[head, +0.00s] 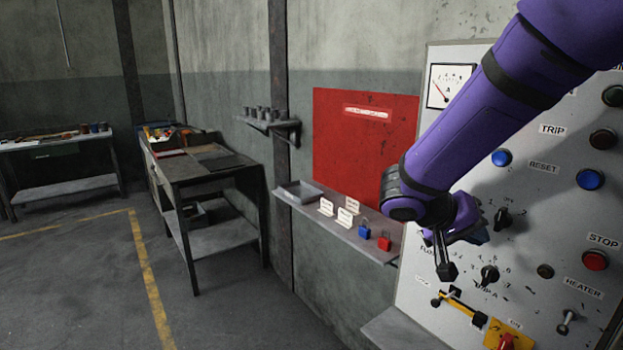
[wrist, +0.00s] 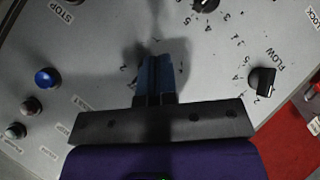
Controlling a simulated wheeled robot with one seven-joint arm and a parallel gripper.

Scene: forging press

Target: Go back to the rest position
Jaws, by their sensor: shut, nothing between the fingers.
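My gripper (head: 446,268) is at the end of my purple arm, in front of the left part of the grey control panel (head: 530,265) in the head view. In the wrist view the two fingers of my gripper (wrist: 155,70) are together, with nothing between them. A shadow falls on the panel by the fingertips. I cannot tell the exact gap to the panel.
A shelf (head: 335,227) with a blue padlock (head: 364,231), a red padlock (head: 384,242) and small tags is left of the panel, below a red board (head: 350,150). A yellow-handled lever (head: 460,303) is below my gripper. A workbench (head: 215,170) stands left; floor before it is clear.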

